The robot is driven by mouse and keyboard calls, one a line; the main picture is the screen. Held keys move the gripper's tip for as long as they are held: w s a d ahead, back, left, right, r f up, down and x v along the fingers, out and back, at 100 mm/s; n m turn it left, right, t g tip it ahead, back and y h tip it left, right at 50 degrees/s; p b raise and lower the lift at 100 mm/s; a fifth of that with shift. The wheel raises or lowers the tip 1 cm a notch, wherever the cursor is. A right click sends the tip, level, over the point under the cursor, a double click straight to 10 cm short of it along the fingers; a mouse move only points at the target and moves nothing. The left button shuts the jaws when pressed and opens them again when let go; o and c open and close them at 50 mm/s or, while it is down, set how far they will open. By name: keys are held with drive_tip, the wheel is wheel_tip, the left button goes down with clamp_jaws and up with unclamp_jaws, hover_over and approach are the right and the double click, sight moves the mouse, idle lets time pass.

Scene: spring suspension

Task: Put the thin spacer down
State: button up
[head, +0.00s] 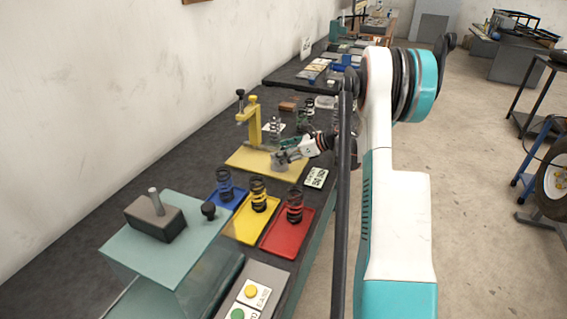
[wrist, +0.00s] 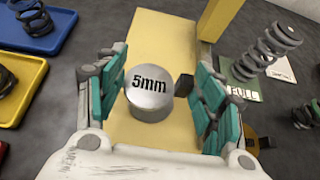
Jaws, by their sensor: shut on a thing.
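The spacer (wrist: 150,100) is a silver cylinder with "5mm" on its top face. In the head view my gripper (head: 282,160) is over the right part of the yellow base plate (head: 240,157) of a yellow stand (head: 254,122). The plate also shows below the spacer in the wrist view (wrist: 150,40). I cannot tell whether the spacer touches the plate.
Blue (head: 240,197), yellow (head: 238,232) and red (head: 272,243) trays with coil springs stand nearer me. A green label card (head: 316,177) lies right of the plate. Other springs stand behind my gripper. A grey-green box (head: 165,255) with a dark block is at front left.

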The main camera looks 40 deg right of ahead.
drive_tip(key=shift+f+b, duration=0.5)
drive_tip(key=shift+f, duration=1.4)
drive_tip(key=o, duration=1.1)
drive_tip(key=shift+f, duration=0.1)
drive_tip(key=shift+s+d+r, duration=0.2)
drive_tip(key=shift+r, duration=0.1)
drive_tip(key=p+v, duration=0.3)
drive_tip(key=v, duration=0.8)
drive_tip(key=shift+s+d, duration=0.15)
